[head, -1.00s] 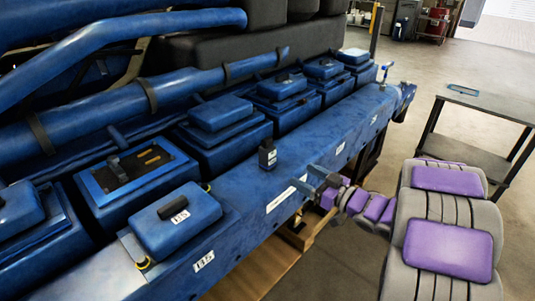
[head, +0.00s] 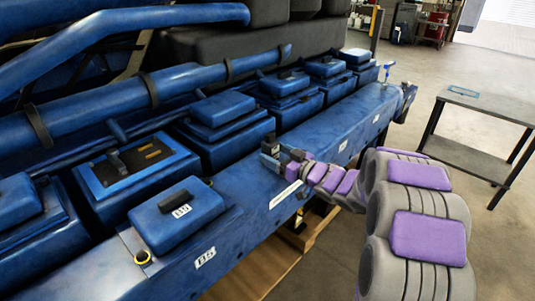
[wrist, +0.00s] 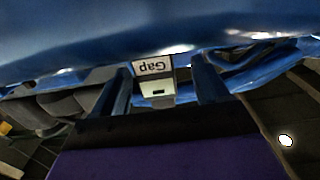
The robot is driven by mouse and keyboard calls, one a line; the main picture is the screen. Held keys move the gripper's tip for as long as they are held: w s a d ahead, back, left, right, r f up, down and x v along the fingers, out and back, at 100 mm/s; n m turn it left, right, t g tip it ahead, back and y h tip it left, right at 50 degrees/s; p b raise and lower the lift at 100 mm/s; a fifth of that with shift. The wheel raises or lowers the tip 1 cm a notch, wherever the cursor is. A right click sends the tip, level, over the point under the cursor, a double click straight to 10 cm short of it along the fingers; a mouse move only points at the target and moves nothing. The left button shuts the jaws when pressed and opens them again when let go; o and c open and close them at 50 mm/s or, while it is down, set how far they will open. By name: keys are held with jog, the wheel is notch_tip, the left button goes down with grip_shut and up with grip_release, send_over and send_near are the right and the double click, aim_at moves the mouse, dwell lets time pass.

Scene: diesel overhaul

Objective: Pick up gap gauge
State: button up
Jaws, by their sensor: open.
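The gap gauge is a small block with a white label reading "Gap", upside down in the wrist view (wrist: 155,86). It lies between the two dark fingers of my gripper (wrist: 162,76), with space visible on both sides. In the head view my gripper (head: 280,158) is at the blue engine ledge where the gauge stands. The gauge is mostly hidden there by the gripper. My gripper is open, and the fingers do not appear to touch the gauge.
The blue engine ledge (head: 240,222) runs diagonally, with boxy covers (head: 176,214) behind it. A blue-handled tool (head: 387,72) stands at its far end. A dark table (head: 485,105) with a small blue item (head: 463,91) is at right. A wooden pallet (head: 262,272) lies below.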

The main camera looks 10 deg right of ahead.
aim_at(275, 153)
jog(key=shift+w+a+f+b, duration=0.15)
jog(key=shift+w+a, duration=0.1)
jog(key=shift+w, duration=0.25)
jog(key=shift+w+a+f+b, duration=0.1)
jog(key=shift+w+a+b, duration=0.1)
jog(key=shift+w, duration=0.3)
jog(key=shift+w+r, duration=0.15)
jog(key=shift+w, duration=0.25)
jog(key=shift+a, duration=0.25)
jog(key=shift+c, duration=0.4)
jog(key=shift+a, duration=0.15)
jog(key=c, duration=0.3)
jog(key=shift+d, duration=0.25)
jog(key=c, duration=0.9)
